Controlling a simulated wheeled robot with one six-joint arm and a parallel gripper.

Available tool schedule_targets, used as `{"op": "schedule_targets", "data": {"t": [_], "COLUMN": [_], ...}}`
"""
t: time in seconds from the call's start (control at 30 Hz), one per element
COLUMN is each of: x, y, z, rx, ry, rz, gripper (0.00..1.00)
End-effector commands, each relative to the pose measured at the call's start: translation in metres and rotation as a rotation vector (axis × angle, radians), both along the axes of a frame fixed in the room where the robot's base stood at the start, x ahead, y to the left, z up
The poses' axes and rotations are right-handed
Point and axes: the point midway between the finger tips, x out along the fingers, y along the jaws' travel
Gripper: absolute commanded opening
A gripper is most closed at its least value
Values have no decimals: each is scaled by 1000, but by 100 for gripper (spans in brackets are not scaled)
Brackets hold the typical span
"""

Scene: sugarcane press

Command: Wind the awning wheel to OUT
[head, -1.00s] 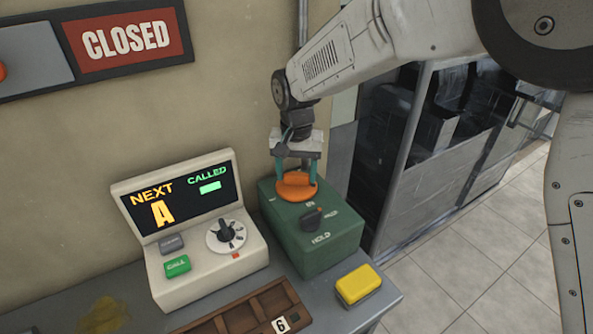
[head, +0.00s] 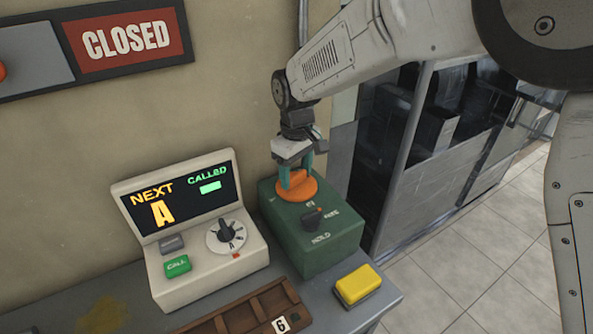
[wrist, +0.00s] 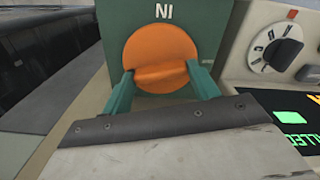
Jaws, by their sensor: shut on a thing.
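The orange wheel (head: 296,187) sits on top of the green box (head: 318,250) at the back right of the counter. My gripper (head: 295,176) points down from above and is shut on the wheel's raised grip bar. In the wrist view the orange wheel (wrist: 161,58) lies between my two green fingers (wrist: 161,85), one on each side of its ridge. The word IN shows beside the wheel. A small dark knob (head: 313,217) with an orange mark sits nearer the front, with HOLD below it. The OUT label is not legible.
A cream console (head: 205,265) with a NEXT/CALLED screen, buttons and a dial stands left of the box. A yellow block (head: 358,285) and a wooden tray (head: 215,324) lie in front. A CLOSED sign (head: 126,38) hangs on the wall.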

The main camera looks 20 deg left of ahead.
Motion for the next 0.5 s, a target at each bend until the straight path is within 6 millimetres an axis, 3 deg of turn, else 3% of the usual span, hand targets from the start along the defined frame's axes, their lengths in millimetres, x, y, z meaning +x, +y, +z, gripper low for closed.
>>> {"op": "schedule_targets", "data": {"t": [0.5], "x": [0], "y": [0], "z": [1], "rx": [1], "ry": [-1], "rz": [489], "gripper": [37]}}
